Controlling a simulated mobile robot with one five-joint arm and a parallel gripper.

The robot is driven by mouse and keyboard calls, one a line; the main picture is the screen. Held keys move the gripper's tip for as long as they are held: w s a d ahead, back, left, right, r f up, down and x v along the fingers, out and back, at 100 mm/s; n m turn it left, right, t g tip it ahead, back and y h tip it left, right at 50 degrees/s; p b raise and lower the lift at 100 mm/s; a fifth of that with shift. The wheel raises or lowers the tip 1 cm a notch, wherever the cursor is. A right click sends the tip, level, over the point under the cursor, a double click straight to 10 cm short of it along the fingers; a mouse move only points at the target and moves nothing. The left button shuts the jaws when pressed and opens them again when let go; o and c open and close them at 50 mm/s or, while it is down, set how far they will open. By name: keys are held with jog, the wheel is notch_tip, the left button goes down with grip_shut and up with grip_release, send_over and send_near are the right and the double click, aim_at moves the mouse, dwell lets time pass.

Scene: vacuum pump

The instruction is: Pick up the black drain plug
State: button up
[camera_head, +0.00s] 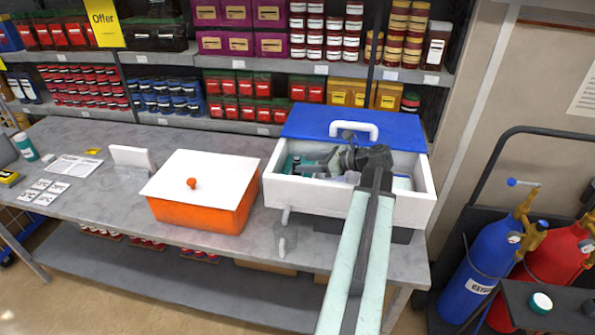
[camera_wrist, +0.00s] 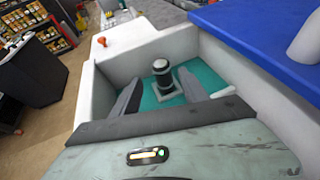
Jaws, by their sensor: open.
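A black, upright cylinder that looks like the drain plug (camera_wrist: 162,72) stands on a small pale square base on the teal floor inside an open white box (camera_wrist: 88,95). My gripper (camera_wrist: 160,88) is open, with its two grey fingers reaching into the box on either side of the line to the plug. The plug stands just beyond the fingertips, and nothing is between them. In the head view, the white box (camera_head: 345,202) is at the right end of the workbench, and my gripper (camera_head: 318,168) is inside it. A dark upright piece, likely the plug (camera_head: 296,161), shows left of my gripper.
The box's blue lid (camera_head: 300,122) with a white handle is behind the opening. An orange box (camera_head: 200,213) with a white lid and orange knob stands to the left on the grey workbench (camera_head: 110,215). Stocked shelves are behind; blue and red cylinders stand at right.

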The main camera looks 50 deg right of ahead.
aim_at(297, 163)
jog(key=x, duration=0.1)
jog(key=b+x, duration=0.1)
jog(key=x, duration=0.1)
jog(key=b+x, duration=0.1)
jog(key=x, duration=0.1)
jog(key=shift+d+f, duration=0.25)
jog(key=shift+d, duration=0.1)
jog(key=shift+w+a, duration=0.1)
jog(key=shift+w, duration=0.1)
jog(key=shift+s+r, duration=0.1)
grip_shut()
